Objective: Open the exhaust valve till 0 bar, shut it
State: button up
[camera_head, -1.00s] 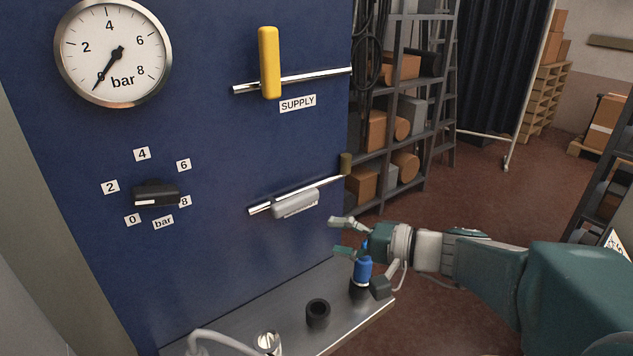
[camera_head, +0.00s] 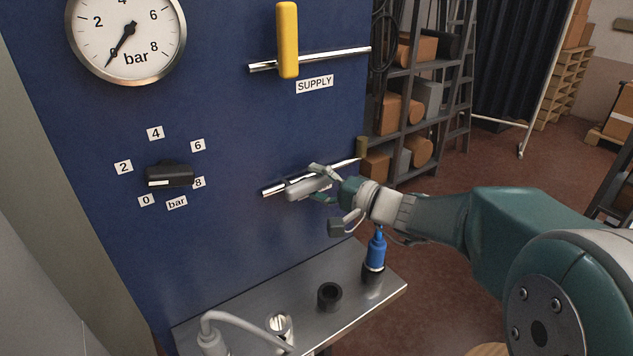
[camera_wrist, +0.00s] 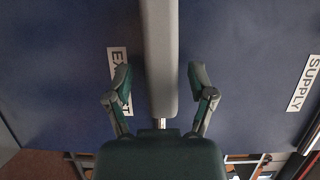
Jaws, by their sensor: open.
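The grey exhaust valve handle (camera_head: 297,189) lies along its chrome pipe on the blue panel. My gripper (camera_head: 317,182) is open at the handle's right part, partly covering it. In the wrist view the handle (camera_wrist: 160,60) runs between the two fingers of my gripper (camera_wrist: 158,78), with a visible gap on each side. The exhaust label (camera_wrist: 117,62) is partly hidden behind the left finger. The pressure gauge (camera_head: 127,38) has its needle pointing lower left, at about 0 bar; its top is cut off.
The yellow supply handle (camera_head: 287,40) stands upright across its pipe, above the exhaust valve. A black knob (camera_head: 170,175) sits among pressure marks at left. Below, a metal shelf (camera_head: 245,318) bears a blue-topped fitting (camera_head: 375,250), a black socket (camera_head: 329,296) and a hose fitting.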

aim_at(283, 170)
jog(key=shift+w+a, duration=0.1)
grip_shut()
jog(key=shift+r, duration=0.1)
dwell(0.8)
jog(key=r+n+h, duration=0.1)
jog(key=n, duration=0.1)
jog(key=r+n, duration=0.1)
jog(key=n, duration=0.1)
jog(key=shift+s+a+h, duration=0.2)
jog(key=shift+h, duration=0.2)
jog(key=n+h, duration=0.1)
jog(key=a+r+n+h, duration=0.1)
jog(key=n, duration=0.1)
jog(key=shift+s+r, duration=0.2)
jog(key=shift+s, duration=0.2)
jog(key=n, duration=0.1)
jog(key=a+n+h, duration=0.1)
jog(key=n, duration=0.1)
jog(key=shift+s+a+r+h, duration=0.1)
jog(key=shift+s+r+h, duration=0.2)
jog(key=shift+s+r, duration=0.1)
jog(key=shift+s+a+n+t+h, duration=0.35)
jog(key=shift+n+h, duration=0.2)
jog(key=shift+n, duration=0.2)
jog(key=shift+s+a+n+t+h, duration=0.2)
jog(key=shift+a+n+t+h, duration=0.3)
jog(key=shift+n, duration=0.25)
